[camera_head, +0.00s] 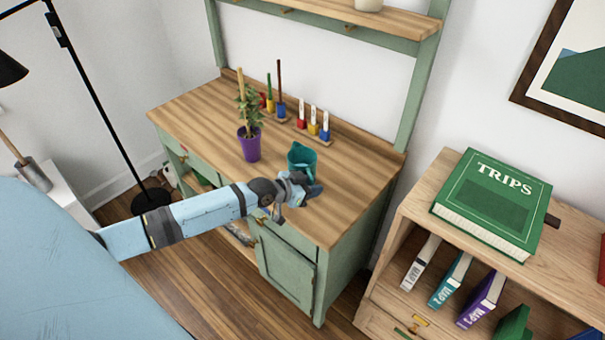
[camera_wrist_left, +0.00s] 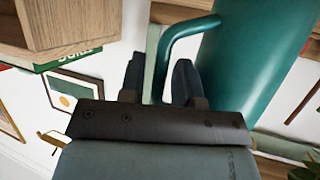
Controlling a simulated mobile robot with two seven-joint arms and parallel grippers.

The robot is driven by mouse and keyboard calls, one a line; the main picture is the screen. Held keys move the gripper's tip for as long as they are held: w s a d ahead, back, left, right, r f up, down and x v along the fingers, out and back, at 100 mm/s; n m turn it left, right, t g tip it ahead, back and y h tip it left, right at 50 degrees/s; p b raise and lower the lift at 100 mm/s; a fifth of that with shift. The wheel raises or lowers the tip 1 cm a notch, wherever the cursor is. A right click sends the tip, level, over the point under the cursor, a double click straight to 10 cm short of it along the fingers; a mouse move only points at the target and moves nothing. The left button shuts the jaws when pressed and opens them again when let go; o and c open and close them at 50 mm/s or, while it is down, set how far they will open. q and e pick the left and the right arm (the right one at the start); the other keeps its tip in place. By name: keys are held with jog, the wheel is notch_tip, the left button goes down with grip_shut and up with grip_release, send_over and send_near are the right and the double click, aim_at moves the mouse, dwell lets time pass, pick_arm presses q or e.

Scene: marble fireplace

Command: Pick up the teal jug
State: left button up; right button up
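The teal jug (camera_head: 301,159) stands upright on the wooden top of the green workbench, near its right front edge. My left gripper (camera_head: 306,187) is at its near side and covers its lower part in the head view. In the left wrist view the jug (camera_wrist_left: 255,65) fills the upper right, and its handle (camera_wrist_left: 166,52) comes down between the two dark fingers of my left gripper (camera_wrist_left: 158,78). The fingers are apart, with gaps beside the handle. The handle's lower end is hidden behind the gripper body. My right gripper is not in view.
A purple pot with a plant (camera_head: 249,144) stands left of the jug. Several coloured tool holders (camera_head: 300,122) line the bench's back. A wooden bookcase (camera_head: 425,190) with a large green book (camera_head: 490,205) stands at the right. The bench top (camera_head: 190,110) is clear at the left.

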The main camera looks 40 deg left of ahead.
pick_arm(q)
grip_shut()
jog(key=shift+r, duration=0.1)
